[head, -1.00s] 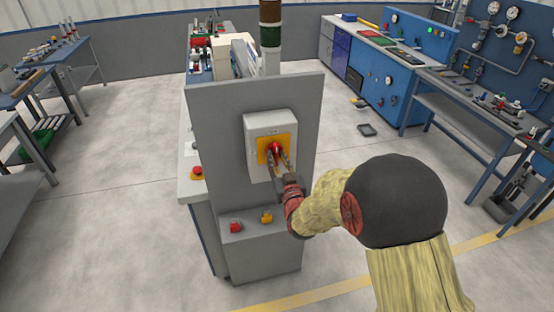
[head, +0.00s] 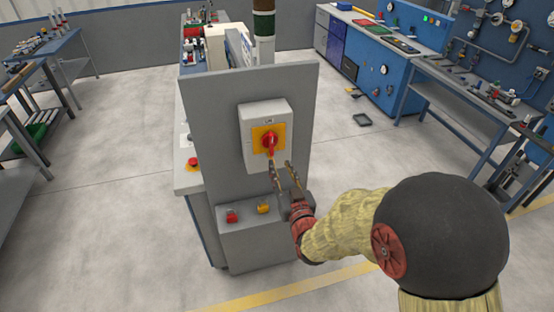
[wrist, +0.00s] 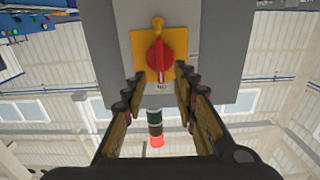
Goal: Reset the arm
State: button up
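My gripper (head: 281,172) is open and empty, just in front of and below a red rotary switch knob (head: 269,143). The knob sits on a yellow plate (head: 258,134) on a light grey box (head: 279,110) fixed to a grey panel (head: 215,110). The wrist view shows the knob (wrist: 158,62) beyond the two spread fingers (wrist: 159,84), with a gap between it and them. The knob's handle stands roughly vertical. My arm comes in from the lower right.
A red button (head: 232,215) and a yellow button (head: 263,207) are on the ledge below the box. Another red button (head: 194,163) is on the cabinet's left. Workbenches (head: 45,60) stand left and a blue bench (head: 375,60) right. Open floor surrounds the cabinet.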

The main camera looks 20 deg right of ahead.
jog(key=shift+s, duration=0.9)
jog(key=s+f+g, duration=1)
jog(key=f, duration=0.4)
jog(key=s+r+g+b, duration=0.2)
jog(key=s+r+b, duration=0.3)
jog(key=s+r, duration=1.2)
jog(key=shift+s, duration=0.4)
